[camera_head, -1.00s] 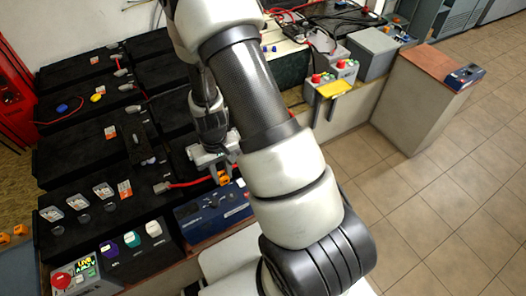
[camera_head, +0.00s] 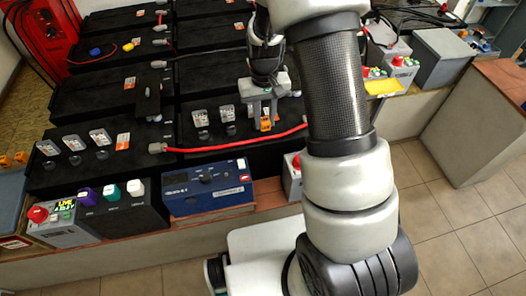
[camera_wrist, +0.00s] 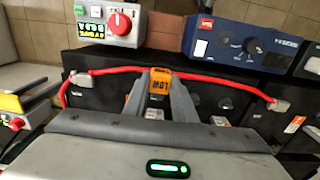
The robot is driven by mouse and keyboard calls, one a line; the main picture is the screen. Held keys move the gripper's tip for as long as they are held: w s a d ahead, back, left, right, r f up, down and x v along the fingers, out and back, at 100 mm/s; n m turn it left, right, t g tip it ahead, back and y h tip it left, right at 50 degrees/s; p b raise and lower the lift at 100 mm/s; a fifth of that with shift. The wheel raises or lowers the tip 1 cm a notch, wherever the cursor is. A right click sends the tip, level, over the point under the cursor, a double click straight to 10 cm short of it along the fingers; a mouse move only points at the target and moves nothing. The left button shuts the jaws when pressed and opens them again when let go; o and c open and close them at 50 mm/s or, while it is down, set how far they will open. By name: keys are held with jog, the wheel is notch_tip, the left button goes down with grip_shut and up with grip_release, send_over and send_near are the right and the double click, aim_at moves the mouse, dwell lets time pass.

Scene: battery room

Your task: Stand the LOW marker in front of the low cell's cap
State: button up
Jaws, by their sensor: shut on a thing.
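My gripper (camera_head: 264,118) is shut on the orange LOW marker (camera_head: 266,125), which hangs upright between the fingers over the front right black battery (camera_head: 200,149). In the wrist view the marker (camera_wrist: 161,84) shows its LOW lettering upside down, between my fingertips (camera_wrist: 161,76). Round dark caps stand on this battery left of my gripper, one of them a cap (camera_head: 231,129) with a clear-and-white indicator (camera_head: 227,112) behind it. Other caps may be hidden behind my gripper. I cannot tell which cap belongs to the low cell, nor whether the marker touches the battery.
A red cable (camera_head: 235,147) runs along the battery's front edge, close to the marker. A blue charger (camera_head: 207,187) stands in front. The front left battery (camera_head: 125,171) carries more caps and indicators. Two orange pieces (camera_head: 14,159) lie at the far left. A grey box (camera_head: 443,62) stands right.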

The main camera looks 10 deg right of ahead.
jog(key=w+f+b, duration=0.1)
jog(key=f+b, duration=0.2)
jog(key=w+f+b, duration=0.1)
jog(key=f+b, duration=0.1)
jog(key=f, duration=0.1)
jog(key=w+f+b, duration=0.1)
jog(key=f+b, duration=0.2)
jog(key=shift+w+a+b, duration=0.25)
jog(key=shift+w+b, duration=0.05)
jog(key=shift+b, duration=0.05)
jog(key=shift+f, duration=0.2)
jog(key=o, duration=1)
jog(key=shift+r, duration=0.1)
